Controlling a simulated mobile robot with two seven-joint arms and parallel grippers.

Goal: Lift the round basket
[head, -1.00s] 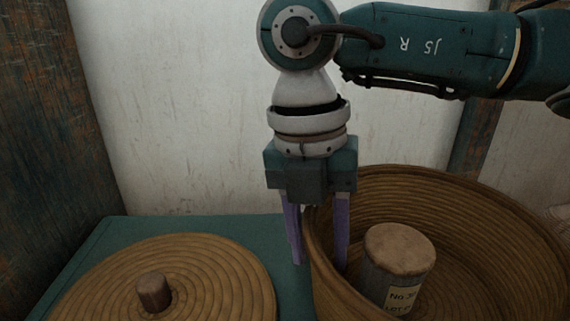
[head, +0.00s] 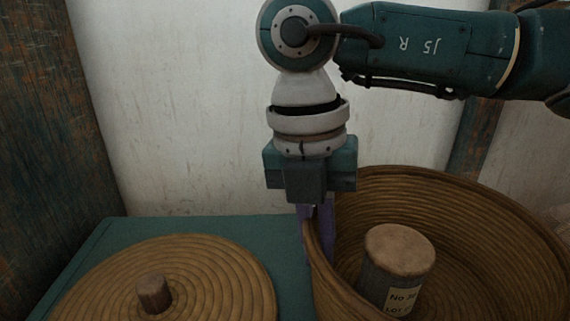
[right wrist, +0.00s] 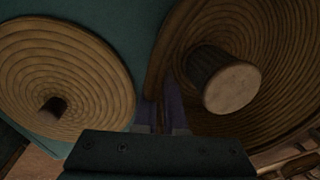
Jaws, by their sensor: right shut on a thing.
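The round basket (head: 480,205) is a brown coiled bowl at the right of the head view, its right and lower parts cut off by the frame. It also fills the upper right of the right wrist view (right wrist: 285,60). A cylindrical canister (head: 395,270) with a pale label stands inside it. My right gripper (head: 317,235) points down at the basket's left rim and is shut on that rim, one finger inside the wall and one outside. The basket appears to rest on the green surface; its underside is hidden. My left gripper is not in view.
A round coiled lid (head: 220,270) with a brown knob (head: 153,292) lies left of the basket on the green surface (head: 110,240). A pale wall (head: 180,110) stands behind, with a worn wooden post (head: 45,120) at the left.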

